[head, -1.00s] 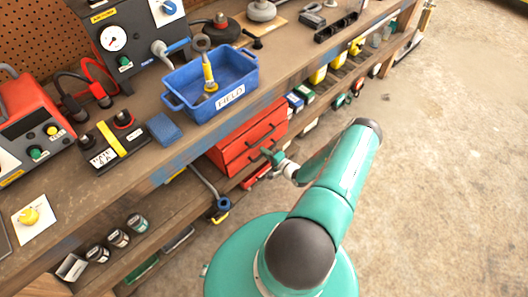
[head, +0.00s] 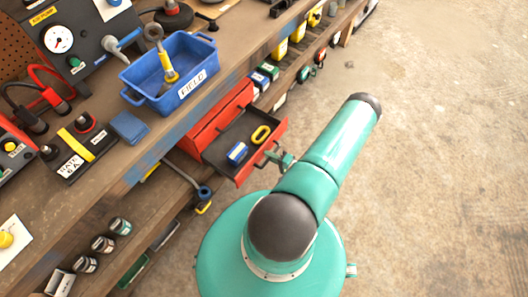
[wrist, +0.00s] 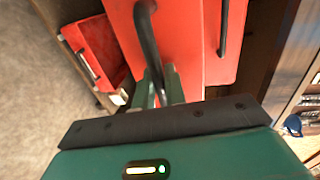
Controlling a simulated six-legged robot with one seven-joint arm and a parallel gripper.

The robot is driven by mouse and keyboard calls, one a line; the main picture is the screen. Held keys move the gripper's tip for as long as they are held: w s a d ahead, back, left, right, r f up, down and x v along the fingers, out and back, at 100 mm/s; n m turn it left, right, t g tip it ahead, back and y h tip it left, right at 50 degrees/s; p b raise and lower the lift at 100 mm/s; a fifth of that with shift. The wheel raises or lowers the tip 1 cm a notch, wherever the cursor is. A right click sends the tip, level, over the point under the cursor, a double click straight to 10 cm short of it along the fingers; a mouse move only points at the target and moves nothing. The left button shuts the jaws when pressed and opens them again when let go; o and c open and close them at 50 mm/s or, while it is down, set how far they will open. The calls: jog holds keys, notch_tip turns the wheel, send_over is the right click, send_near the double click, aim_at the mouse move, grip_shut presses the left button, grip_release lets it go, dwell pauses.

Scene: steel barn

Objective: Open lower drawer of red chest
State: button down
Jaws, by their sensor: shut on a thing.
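The red chest (head: 207,128) stands on the shelf below the bench top. Its lower drawer (head: 265,153) is pulled out toward me, showing a dark inside with a blue item (head: 237,153) and a yellow ring (head: 260,134). My gripper (head: 279,160) is at the drawer's front, shut on its handle. In the wrist view the drawer front (wrist: 180,75) fills the middle, and my gripper (wrist: 160,90) closes on the dark handle (wrist: 147,30). The upper drawer (wrist: 228,70), with its own black handle, appears shut behind it.
A blue bin (head: 190,85) marked FIELD stands on the bench edge above the chest. A hose-like tool (head: 203,190) hangs at the shelf left of the drawer. The concrete floor (head: 430,150) at right is clear.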

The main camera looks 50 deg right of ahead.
jog(key=shift+s, duration=0.2)
jog(key=c, duration=1.8)
grip_release()
jog(key=s+r, duration=0.2)
jog(key=s, duration=1.1)
jog(key=shift+s+d+r, duration=0.2)
jog(key=shift+s+r, duration=0.05)
jog(key=shift+r, duration=0.1)
